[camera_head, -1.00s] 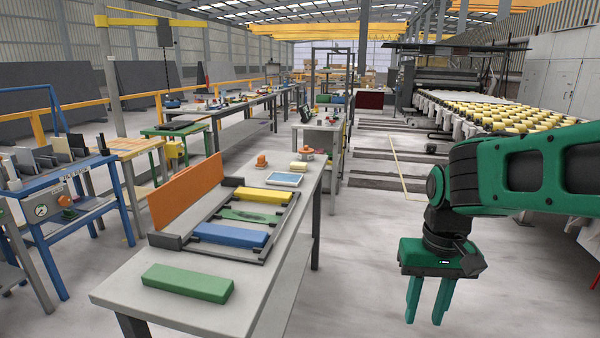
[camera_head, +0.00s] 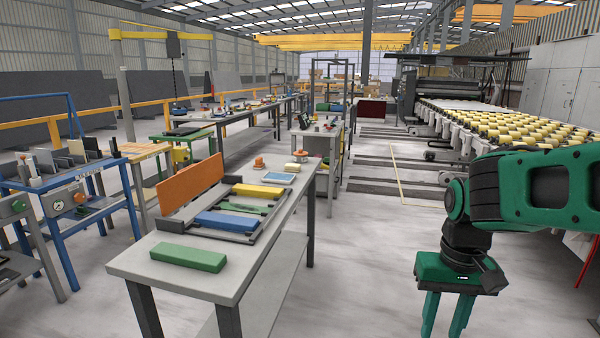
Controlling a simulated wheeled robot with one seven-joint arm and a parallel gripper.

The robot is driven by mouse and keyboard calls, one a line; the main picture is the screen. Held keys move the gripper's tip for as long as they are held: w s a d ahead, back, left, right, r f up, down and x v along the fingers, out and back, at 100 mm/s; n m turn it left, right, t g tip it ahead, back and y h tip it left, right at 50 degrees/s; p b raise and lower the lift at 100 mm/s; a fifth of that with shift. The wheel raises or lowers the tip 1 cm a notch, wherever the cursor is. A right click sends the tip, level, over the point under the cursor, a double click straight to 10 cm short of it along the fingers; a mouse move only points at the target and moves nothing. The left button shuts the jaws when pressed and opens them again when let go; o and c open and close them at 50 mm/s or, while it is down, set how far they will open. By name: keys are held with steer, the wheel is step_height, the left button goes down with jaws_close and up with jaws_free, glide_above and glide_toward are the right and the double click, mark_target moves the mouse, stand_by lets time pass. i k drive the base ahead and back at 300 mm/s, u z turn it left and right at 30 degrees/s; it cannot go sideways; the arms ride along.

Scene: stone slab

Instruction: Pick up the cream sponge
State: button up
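A small cream block (camera_head: 293,167), which looks like the cream sponge, lies near the far end of the grey workbench (camera_head: 215,282). It is small in the picture, so its detail is hard to tell. My gripper (camera_head: 445,318) hangs at the lower right, fingers pointing down. Its two green fingers are apart with nothing between them, and their tips are at the bottom edge of the picture. It is over the floor, right of the bench and well away from the block.
The bench also bears a green block (camera_head: 188,257), a rack with a blue block (camera_head: 225,222) and a yellow block (camera_head: 258,191), an orange panel (camera_head: 190,183), a blue-white tablet (camera_head: 279,178) and an orange knob-like item (camera_head: 259,163). Open floor (camera_head: 365,260) lies between bench and arm.

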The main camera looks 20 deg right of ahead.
mark_target(288, 167)
steer(key=z, duration=0.55)
steer(key=i, duration=0.85)
steer(key=z, duration=0.8)
steer(key=i, duration=2.3)
steer(key=u, duration=1)
steer(key=i, duration=0.55)
steer(key=u, duration=0.45)
